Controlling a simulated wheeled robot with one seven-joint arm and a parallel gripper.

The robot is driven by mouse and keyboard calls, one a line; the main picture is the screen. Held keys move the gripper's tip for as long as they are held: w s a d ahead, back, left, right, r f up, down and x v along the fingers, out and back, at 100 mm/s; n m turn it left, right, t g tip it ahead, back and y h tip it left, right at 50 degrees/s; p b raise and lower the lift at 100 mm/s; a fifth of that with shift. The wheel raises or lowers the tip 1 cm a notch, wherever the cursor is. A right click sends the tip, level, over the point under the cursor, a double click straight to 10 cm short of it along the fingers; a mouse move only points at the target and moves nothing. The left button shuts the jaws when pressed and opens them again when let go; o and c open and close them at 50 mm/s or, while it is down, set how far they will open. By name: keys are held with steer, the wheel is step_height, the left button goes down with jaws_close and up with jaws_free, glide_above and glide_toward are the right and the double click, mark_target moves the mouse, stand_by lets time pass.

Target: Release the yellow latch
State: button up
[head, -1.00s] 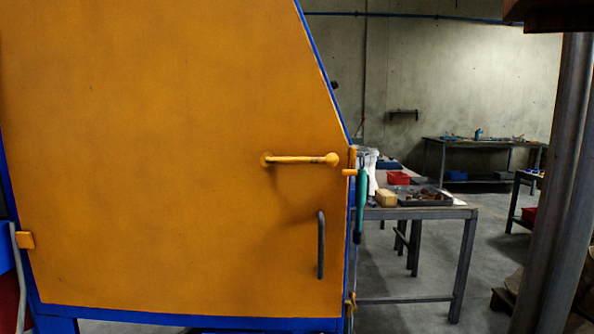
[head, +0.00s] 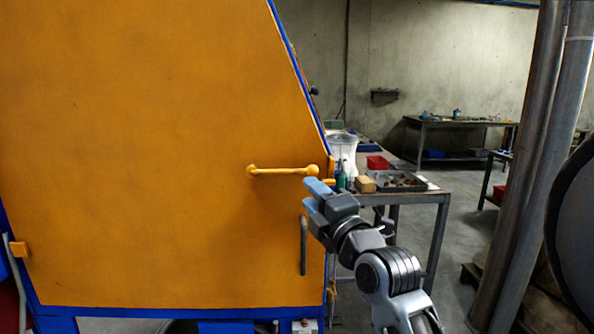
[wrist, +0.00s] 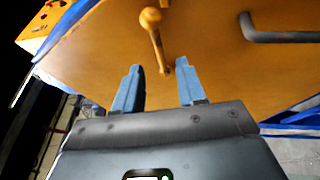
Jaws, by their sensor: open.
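The yellow latch (head: 283,170) is a horizontal bar with a round knob at its right end, on the orange door (head: 150,150) of the blaster. My gripper (head: 312,193) is just below and right of the knob in the head view, with blue fingers pointing toward the door. In the wrist view the latch (wrist: 154,35) shows ahead, its knob at the top and its pivot end lower, near the space between the fingertips. My gripper (wrist: 158,75) is open and empty there. I see no contact with the latch.
A dark vertical door handle (head: 303,245) is below the latch and also shows in the wrist view (wrist: 285,37). A metal table (head: 420,197) with trays and bottles stands right of the door. Grey posts (head: 540,170) rise at the right.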

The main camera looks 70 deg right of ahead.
mark_target(295, 173)
steer(key=x, duration=0.2)
steer(key=p+x, duration=0.1)
steer(key=x, duration=0.1)
steer(key=p+x, duration=0.1)
steer(key=x, duration=0.1)
steer(key=shift+s+d+r, duration=0.1)
steer(key=shift+d+r, duration=0.2)
steer(key=shift+r, duration=0.05)
steer(key=shift+x, duration=0.85)
steer(key=shift+a+f, duration=0.1)
steer(key=shift+f, duration=0.05)
jaws_close()
